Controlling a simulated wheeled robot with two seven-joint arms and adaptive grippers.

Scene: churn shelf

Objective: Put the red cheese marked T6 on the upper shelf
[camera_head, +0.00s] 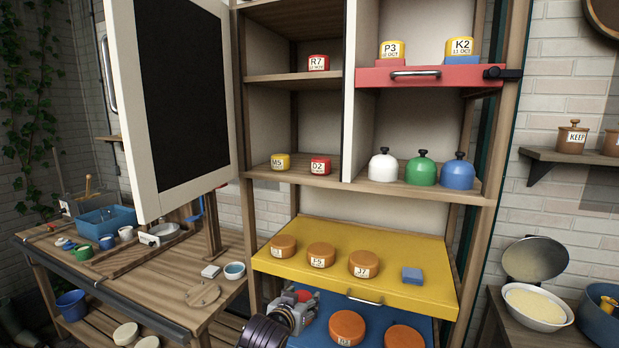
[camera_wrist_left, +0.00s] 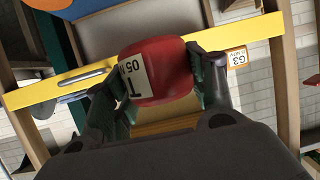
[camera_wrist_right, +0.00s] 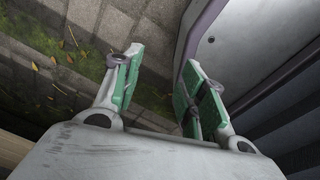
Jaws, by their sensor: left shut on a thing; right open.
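My left gripper (camera_head: 297,308) is shut on a red cheese (camera_wrist_left: 172,72), low in front of the yellow board (camera_head: 335,283). The cheese's white label shows a T and 05; the rest of its mark is hidden. It sits between both fingers in the left wrist view. A red cheese marked R7 (camera_head: 319,63) stands on an upper shelf (camera_head: 290,79). A yellow cheese M5 (camera_head: 280,162) and a red cheese D2 (camera_head: 320,166) stand on the shelf below. My right gripper (camera_wrist_right: 158,82) is open and empty, over paving in its wrist view.
Orange cheeses and a blue block (camera_head: 412,275) stand on the yellow board; more lie on the blue board (camera_head: 375,318) below. White, green and blue domes fill the lower right shelf. A dark-faced panel (camera_head: 178,85) stands left. The R7 shelf has free room to the left.

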